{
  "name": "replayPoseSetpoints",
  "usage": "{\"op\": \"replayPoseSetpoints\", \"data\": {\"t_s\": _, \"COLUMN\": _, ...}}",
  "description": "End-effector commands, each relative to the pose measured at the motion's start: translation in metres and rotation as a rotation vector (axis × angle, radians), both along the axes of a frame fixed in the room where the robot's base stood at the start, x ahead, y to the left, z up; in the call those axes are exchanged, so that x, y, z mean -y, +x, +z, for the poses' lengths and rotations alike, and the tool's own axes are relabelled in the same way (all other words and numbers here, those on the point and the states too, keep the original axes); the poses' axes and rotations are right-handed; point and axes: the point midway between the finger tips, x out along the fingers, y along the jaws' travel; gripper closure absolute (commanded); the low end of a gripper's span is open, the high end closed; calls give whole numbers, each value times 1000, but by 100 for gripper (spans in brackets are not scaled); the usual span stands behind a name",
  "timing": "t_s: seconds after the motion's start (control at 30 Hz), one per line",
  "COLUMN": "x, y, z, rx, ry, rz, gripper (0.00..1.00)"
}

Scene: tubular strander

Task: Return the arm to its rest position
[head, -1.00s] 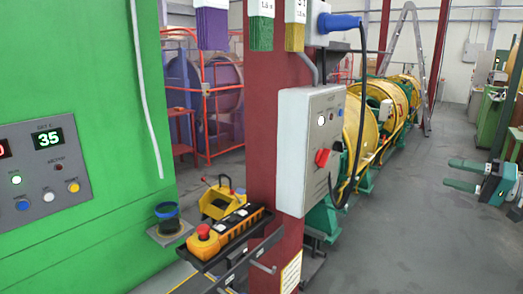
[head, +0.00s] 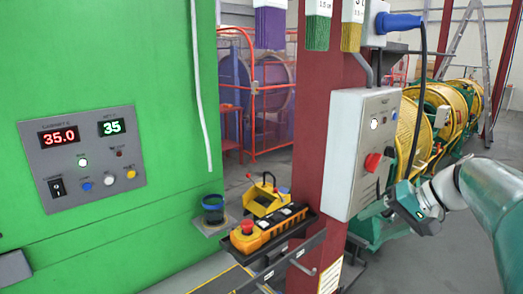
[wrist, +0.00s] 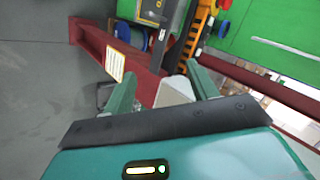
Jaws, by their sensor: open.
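My gripper (head: 374,208) is at the right of the head view, on the end of my arm that enters from the right edge. Its green fingers point left, close to the lower right of the grey switch box (head: 347,150) in the picture. I cannot tell whether they touch it. In the wrist view my gripper (wrist: 160,72) shows two green fingers spread apart with nothing held between them. A pale grey box corner shows beyond the gap between them.
The grey box, with a red knob (head: 373,162), hangs on a dark red post (head: 310,125). An orange pendant (head: 262,232) lies on a tray left of the post. A green cabinet (head: 110,60) fills the left. Yellow-and-green strander drums (head: 440,105) stand behind. Floor is open at right.

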Motion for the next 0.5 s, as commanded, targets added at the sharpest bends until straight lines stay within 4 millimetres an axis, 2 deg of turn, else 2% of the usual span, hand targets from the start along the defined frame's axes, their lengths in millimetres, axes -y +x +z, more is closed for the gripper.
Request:
{"op": "replayPoseSetpoints", "data": {"t_s": 0.03, "x": -26, "y": -12, "z": -6, "rx": -28, "ry": -61, "rz": 19, "gripper": 42}}
{"op": "replayPoseSetpoints", "data": {"t_s": 0.2, "x": -80, "y": -59, "z": -31, "rx": -85, "ry": -269, "rz": 52, "gripper": 42}}
{"op": "replayPoseSetpoints", "data": {"t_s": 0.33, "x": -106, "y": -96, "z": -50, "rx": -79, "ry": -423, "rz": 79, "gripper": 42}}
{"op": "replayPoseSetpoints", "data": {"t_s": 0.5, "x": -126, "y": -141, "z": -74, "rx": -9, "ry": -598, "rz": 119, "gripper": 42}}
